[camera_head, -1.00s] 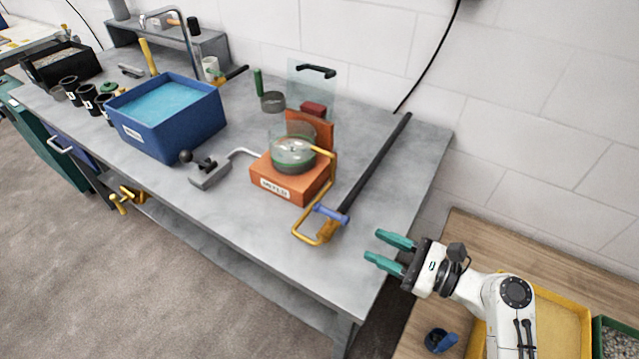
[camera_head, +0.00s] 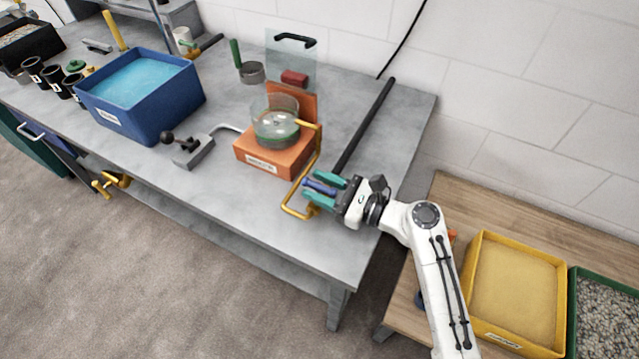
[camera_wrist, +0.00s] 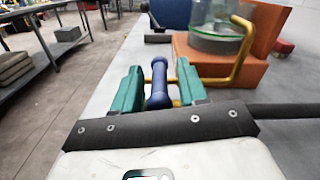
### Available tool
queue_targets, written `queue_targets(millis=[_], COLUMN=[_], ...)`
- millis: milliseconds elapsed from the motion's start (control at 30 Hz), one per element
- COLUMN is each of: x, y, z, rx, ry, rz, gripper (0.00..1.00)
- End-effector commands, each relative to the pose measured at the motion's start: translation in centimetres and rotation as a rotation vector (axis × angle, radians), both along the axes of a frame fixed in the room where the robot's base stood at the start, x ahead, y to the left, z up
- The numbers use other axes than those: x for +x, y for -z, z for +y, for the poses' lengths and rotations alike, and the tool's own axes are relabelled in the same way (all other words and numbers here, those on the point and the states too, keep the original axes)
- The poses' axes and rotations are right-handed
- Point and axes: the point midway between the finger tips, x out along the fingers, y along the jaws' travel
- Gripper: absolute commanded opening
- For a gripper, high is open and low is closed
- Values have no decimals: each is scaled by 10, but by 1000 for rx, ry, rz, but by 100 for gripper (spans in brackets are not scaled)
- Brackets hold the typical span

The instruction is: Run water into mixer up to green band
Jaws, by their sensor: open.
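The mixer is an orange base (camera_head: 262,157) with a clear round bowl (camera_head: 275,118) on it, holding greyish contents with a green band near the bottom. A yellow bent frame (camera_head: 291,207) runs from the bowl to a blue handle (camera_head: 318,187) at its front right. My gripper (camera_head: 322,190) is open, with its teal fingers on either side of the blue handle. In the wrist view the blue handle (camera_wrist: 159,85) stands between the two fingers, with a gap visible on the left. A grey tap block with a black-knobbed lever (camera_head: 188,147) stands left of the mixer, its spout toward the bowl.
A blue tub of water (camera_head: 180,103) stands left of the tap. A long black bar (camera_head: 365,125) lies behind my gripper. A clear panel with a black handle (camera_head: 291,62) stands behind the mixer. The bench front is clear; a yellow sand tray (camera_head: 515,290) is at lower right.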

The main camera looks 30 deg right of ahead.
Motion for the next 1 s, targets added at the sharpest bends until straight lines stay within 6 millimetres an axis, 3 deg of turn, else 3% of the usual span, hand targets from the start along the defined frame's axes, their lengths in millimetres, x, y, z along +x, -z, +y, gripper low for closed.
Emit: queue_targets(millis=[300,733,1000], x=[2,2,2], y=[0,0,0], z=[2,2,1], rx=[-1,0,0], ry=[0,0,-14], rz=[-1,-1,-2], gripper=[42,1,0])
